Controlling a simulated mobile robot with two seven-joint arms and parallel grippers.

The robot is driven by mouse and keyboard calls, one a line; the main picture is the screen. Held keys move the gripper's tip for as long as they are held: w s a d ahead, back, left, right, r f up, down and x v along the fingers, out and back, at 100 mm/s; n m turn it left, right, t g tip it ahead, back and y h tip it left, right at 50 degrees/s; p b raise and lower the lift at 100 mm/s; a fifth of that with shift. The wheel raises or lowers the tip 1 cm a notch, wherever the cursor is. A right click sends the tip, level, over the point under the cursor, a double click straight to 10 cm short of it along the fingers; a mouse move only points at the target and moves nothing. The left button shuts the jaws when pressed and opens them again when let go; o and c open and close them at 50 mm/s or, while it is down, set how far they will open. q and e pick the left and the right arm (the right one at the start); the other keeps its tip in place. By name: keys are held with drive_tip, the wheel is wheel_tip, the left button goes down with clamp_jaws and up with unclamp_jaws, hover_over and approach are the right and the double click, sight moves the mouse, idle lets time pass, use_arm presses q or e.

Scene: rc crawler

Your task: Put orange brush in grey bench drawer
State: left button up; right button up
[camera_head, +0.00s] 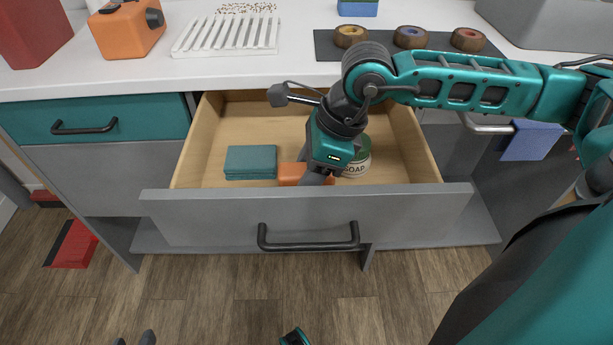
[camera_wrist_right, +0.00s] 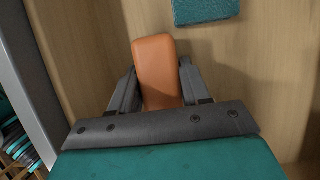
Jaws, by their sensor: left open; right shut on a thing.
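The grey bench drawer (camera_head: 210,215) is pulled open in the head view, showing its light wood inside. The orange brush (camera_head: 290,174) is inside it, low behind the front panel and partly hidden by my right gripper (camera_head: 318,178). In the right wrist view my right gripper is shut on the orange brush (camera_wrist_right: 157,62), with a finger on each side. I cannot tell whether the brush touches the drawer floor.
A folded teal cloth (camera_head: 250,162) lies left of the brush in the drawer, and a soap tin (camera_head: 359,160) stands to its right. The counter above holds an orange box (camera_head: 125,30), a white rack (camera_head: 228,35) and a dark tray with small bowls (camera_head: 410,38).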

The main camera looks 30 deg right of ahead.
drive_tip(key=shift+f, duration=0.4)
drive_tip(key=o, duration=0.6)
drive_tip(key=shift+f, duration=0.15)
drive_tip(key=o, duration=0.5)
drive_tip(key=shift+c, duration=0.2)
drive_tip(key=shift+r, duration=0.35)
drive_tip(key=p+v, duration=0.2)
drive_tip(key=v, duration=0.9)
drive_tip(key=shift+s+d+r+p, duration=0.15)
drive_tip(key=shift+r+p, duration=0.2)
drive_tip(key=shift+p, duration=0.05)
